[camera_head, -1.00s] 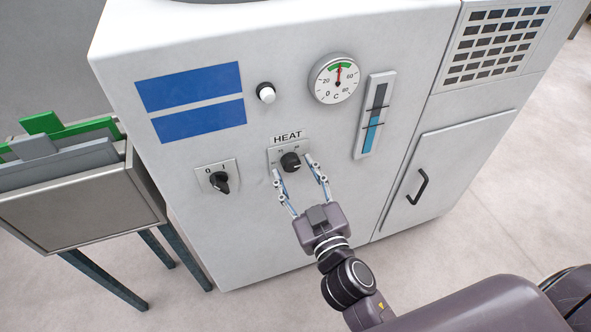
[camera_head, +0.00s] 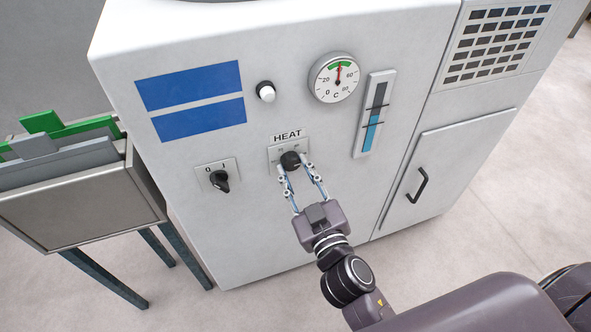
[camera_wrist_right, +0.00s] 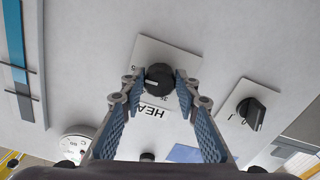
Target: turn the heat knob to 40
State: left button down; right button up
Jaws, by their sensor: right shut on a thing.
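The black round heat knob (camera_head: 290,161) sits on a small light plate under the label HEAT (camera_head: 287,136) on the white machine front. It also shows in the right wrist view (camera_wrist_right: 160,78), with a pale pointer mark on its left side there. My right gripper (camera_head: 294,169) is shut on the knob, one finger on each side. In the right wrist view the fingertips (camera_wrist_right: 160,80) press against the knob's two sides. The scale numbers on the plate are partly hidden or too small to read. My left gripper is not in view.
A black 0-1 switch (camera_head: 219,181) is left of the knob. A round dial (camera_head: 334,78) with its needle near the green arc, a white button (camera_head: 266,92) and a blue level gauge (camera_head: 374,115) are above. A metal bin (camera_head: 78,208) stands at the left.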

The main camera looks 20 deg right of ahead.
jog(key=shift+n, duration=0.5)
jog(key=shift+r+n+p, duration=0.1)
jog(key=shift+n+p, duration=0.25)
jog(key=shift+n, duration=0.45)
jog(key=n, duration=0.2)
jog(key=shift+d+n+p, duration=0.1)
jog(key=shift+n+p, duration=0.2)
jog(key=shift+p, duration=0.05)
jog(key=n, duration=0.3)
jog(key=shift+p, duration=0.3)
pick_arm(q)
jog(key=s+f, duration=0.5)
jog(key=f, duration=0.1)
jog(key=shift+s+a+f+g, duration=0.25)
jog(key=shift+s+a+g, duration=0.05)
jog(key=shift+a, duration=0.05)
pick_arm(e)
jog(key=shift+n, duration=1.6)
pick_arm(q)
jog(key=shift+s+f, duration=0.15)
pick_arm(e)
jog(key=o, duration=1.2)
jog(key=shift+c, duration=0.2)
